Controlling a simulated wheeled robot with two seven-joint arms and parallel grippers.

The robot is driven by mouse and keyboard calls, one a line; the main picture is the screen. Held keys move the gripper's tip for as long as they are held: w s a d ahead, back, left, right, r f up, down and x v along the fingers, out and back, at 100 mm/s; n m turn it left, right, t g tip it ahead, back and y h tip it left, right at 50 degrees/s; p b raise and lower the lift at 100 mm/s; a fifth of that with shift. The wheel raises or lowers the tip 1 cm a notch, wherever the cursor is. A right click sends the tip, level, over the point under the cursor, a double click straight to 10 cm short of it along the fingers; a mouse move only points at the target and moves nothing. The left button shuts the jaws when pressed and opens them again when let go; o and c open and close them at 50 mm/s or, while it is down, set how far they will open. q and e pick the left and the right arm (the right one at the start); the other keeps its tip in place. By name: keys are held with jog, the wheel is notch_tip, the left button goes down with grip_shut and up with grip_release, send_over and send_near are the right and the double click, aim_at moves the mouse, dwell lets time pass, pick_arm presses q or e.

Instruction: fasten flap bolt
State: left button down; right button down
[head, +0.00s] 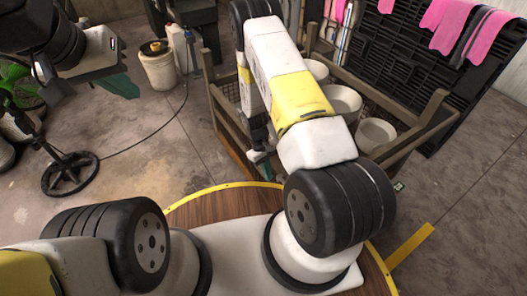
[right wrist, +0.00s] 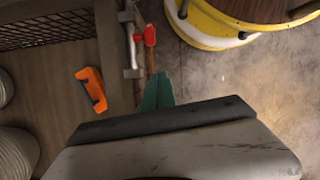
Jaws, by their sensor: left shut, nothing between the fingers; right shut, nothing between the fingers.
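The flap bolt (right wrist: 132,45) is a grey metal piece with a red knob (right wrist: 150,36), on the wooden edge of the crate in the right wrist view. In the head view the bolt cannot be made out. My right gripper (right wrist: 157,90) shows its green fingers closed together, just below the red knob in the picture. Whether it touches the bolt cannot be told. It also shows in the head view (head: 262,165) by the crate's near left edge, partly hidden by my arm. My left gripper (head: 121,86) is shut and empty, at the upper left, away from the crate.
The wooden crate (head: 228,135) holds several white bowls (head: 375,134). An orange object (right wrist: 91,88) lies near the bolt. My yellow-rimmed base is close by. A bucket (head: 158,68), a black stand (head: 70,174) and a rack with pink cloths (head: 490,37) stand around; floor between is clear.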

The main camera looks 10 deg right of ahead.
jog(key=v, duration=0.9)
jog(key=shift+r, duration=0.25)
notch_tip(320, 180, up, 29)
jog(key=s+m+t+y, duration=0.1)
jog(key=m+t+y, duration=0.1)
jog(key=m+t, duration=0.15)
jog(key=s+r+m+t+y, duration=0.1)
jog(key=s+r+t, duration=0.5)
jog(key=s+r, duration=0.9)
jog(key=shift+s+y, duration=0.4)
jog(key=shift+s, duration=0.5)
jog(key=shift+r+m, duration=0.1)
jog(key=shift+m, duration=0.15)
